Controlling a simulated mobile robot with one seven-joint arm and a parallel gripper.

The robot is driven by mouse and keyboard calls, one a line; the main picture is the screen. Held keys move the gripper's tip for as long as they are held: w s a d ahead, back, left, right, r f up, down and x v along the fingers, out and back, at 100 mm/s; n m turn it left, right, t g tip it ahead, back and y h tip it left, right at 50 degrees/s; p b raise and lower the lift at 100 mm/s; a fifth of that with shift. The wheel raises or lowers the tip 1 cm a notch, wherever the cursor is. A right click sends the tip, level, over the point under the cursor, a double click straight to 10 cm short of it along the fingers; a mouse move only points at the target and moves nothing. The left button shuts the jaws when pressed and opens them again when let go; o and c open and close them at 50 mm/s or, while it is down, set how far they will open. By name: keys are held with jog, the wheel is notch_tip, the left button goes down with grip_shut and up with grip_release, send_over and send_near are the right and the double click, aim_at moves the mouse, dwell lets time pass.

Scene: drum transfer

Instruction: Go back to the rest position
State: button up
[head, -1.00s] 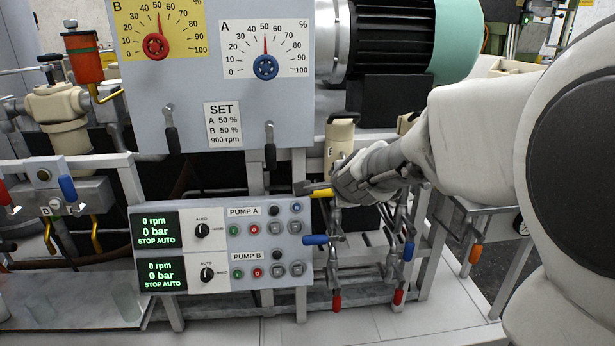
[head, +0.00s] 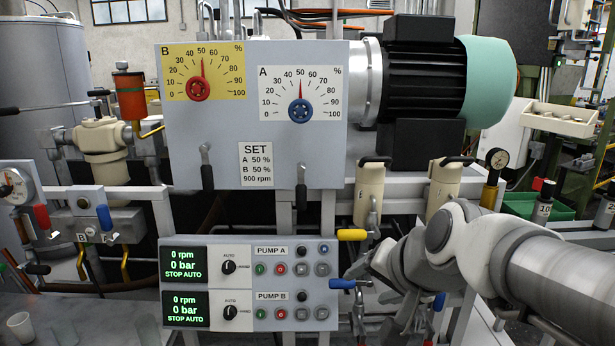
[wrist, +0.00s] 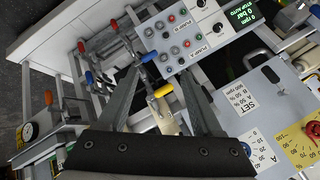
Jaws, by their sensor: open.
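My gripper (head: 364,264) is at the end of my arm, which enters the head view from the right. It is just right of the pump control panel (head: 249,255), near a yellow-handled lever (head: 352,235) and a blue-handled lever (head: 342,284). In the wrist view the two fingers of my gripper (wrist: 160,72) are spread apart with nothing held between them. The yellow handle (wrist: 163,91) shows in the gap between the fingers there. I cannot tell whether a finger touches a lever.
The dial board (head: 253,115) stands above the panel, with a motor (head: 420,70) to its right. Two cream cylinders (head: 369,190) stand behind my gripper. A paper cup (head: 20,326) is at the lower left.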

jog(key=s+d+f+n+g+h, duration=0.1)
jog(key=s+d+n, duration=0.15)
jog(key=s, duration=0.35)
jog(key=s+d+f+n+g+h, duration=0.1)
jog(key=s+d+f+n+h, duration=0.15)
jog(key=s, duration=0.45)
notch_tip(320, 180, up, 18)
jog(key=p, duration=1.7)
jog(key=shift+w+a+f+n+y, duration=0.15)
jog(key=shift+w+a+n+y, duration=0.1)
jog(key=shift+a+n+y, duration=0.2)
